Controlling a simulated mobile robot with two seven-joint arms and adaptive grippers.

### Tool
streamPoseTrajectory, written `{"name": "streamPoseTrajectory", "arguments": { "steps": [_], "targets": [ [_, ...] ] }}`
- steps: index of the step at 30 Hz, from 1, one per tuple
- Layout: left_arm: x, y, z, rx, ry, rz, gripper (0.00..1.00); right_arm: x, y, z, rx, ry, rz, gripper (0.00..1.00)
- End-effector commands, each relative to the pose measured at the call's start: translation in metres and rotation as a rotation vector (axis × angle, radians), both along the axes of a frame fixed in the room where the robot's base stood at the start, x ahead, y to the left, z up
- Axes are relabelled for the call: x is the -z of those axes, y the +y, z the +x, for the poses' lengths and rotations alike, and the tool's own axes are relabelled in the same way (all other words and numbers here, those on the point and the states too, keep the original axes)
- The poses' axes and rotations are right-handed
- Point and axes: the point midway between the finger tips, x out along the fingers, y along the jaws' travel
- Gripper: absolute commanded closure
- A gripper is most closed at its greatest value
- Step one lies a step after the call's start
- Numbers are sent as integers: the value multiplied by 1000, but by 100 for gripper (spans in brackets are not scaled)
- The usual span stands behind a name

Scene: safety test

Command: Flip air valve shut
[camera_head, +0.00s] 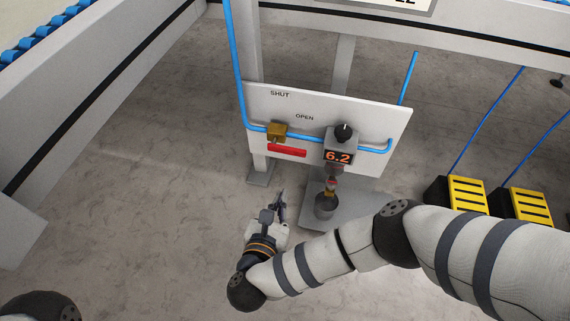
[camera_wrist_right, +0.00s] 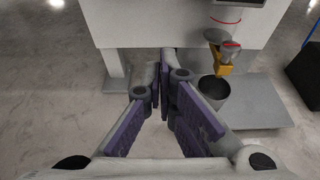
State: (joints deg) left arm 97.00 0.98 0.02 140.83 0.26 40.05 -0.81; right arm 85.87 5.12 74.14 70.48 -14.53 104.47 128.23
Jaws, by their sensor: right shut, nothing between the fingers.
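The air valve has a brass body (camera_head: 277,131) on the blue pipe, on the white panel (camera_head: 392,119). Its red handle (camera_head: 287,152) lies roughly level, just below the body and reaching right. The word SHUT is printed above the valve and OPEN to its upper right. My right gripper (camera_head: 281,197) is below the panel and apart from the handle. Its fingers are together and empty in the right wrist view (camera_wrist_right: 165,72). The valve handle does not show in that view. My left gripper is not in view.
Right of the valve is a regulator with a black knob (camera_head: 344,132) and a display (camera_head: 338,156) reading 6.2. A small drain valve (camera_wrist_right: 221,62) with a red lever hangs below it, over a grey cup (camera_head: 325,206). Yellow-and-black boxes (camera_head: 467,193) stand right.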

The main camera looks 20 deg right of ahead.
Motion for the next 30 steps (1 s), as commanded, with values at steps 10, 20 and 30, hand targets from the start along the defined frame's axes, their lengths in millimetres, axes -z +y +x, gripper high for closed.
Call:
{"name": "streamPoseTrajectory", "arguments": {
  "steps": [10, 20, 30],
  "targets": [
    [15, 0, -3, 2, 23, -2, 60, 20, -27, 39, 1, 3, -2, 100],
    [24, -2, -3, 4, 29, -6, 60, 15, -52, 79, -5, 0, 2, 100],
    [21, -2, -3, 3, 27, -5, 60, -7, -53, 78, -3, 2, 0, 100]
  ]
}}
